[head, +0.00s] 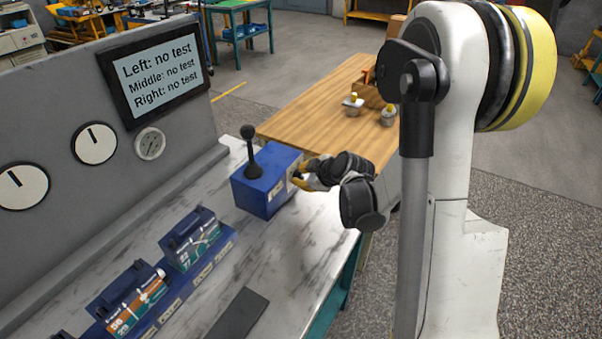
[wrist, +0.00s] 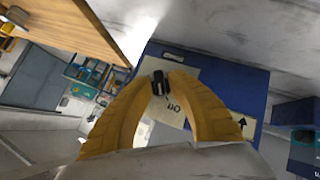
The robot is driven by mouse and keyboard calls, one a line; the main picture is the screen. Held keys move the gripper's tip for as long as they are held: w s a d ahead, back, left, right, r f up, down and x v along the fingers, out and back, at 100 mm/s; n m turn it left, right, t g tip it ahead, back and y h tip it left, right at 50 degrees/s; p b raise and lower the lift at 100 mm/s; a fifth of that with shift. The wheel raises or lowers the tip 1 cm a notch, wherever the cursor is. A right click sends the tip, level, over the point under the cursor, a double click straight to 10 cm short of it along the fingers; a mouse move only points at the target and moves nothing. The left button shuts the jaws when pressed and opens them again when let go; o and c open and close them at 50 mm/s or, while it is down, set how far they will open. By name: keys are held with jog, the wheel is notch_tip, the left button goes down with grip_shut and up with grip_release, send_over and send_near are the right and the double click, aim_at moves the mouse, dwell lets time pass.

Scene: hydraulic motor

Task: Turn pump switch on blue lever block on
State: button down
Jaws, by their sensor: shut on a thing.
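The blue lever block (head: 268,181) stands on the bench top, with a black ball-topped lever (head: 252,160) upright on it. In the wrist view the block's blue face (wrist: 225,85) carries a light label plate. The pump switch (wrist: 158,84) is a small black knob on that plate, with lettering beside it that appears upside down. My gripper (wrist: 163,80) has its yellow fingertips closed on the knob, one on each side. In the head view my gripper (head: 298,174) reaches the block's right face from the right; the switch is hidden there.
A wooden table (head: 325,115) stands behind the bench. A screen (head: 156,70) reads "no test" for left, middle and right. Colored motor units (head: 190,240) sit in a blue rack at the front left. A dark flat plate (head: 238,315) lies near the bench's front edge.

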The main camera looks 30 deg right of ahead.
jog(key=shift+w+d+m+g+y+p, duration=0.1)
jog(key=shift+m+g+y+p, duration=0.3)
jog(key=shift+m+g+y, duration=0.65)
jog(key=m+g+y, duration=0.1)
jog(key=y, duration=0.1)
jog(key=shift+y, duration=0.35)
jog(key=shift+d+f+m+g+y+b, duration=0.15)
jog(key=shift+m+g+y+b, duration=0.35)
jog(key=shift+m+g+y, duration=0.5)
jog(key=shift+m+g+y+b, duration=0.35)
jog(key=shift+m+y+b, duration=0.2)
jog(key=shift+y, duration=0.95)
jog(key=c, duration=1.5)
grip_release()
jog(key=shift+w+a, duration=0.1)
jog(key=shift+a, duration=0.1)
jog(key=shift+d, duration=0.1)
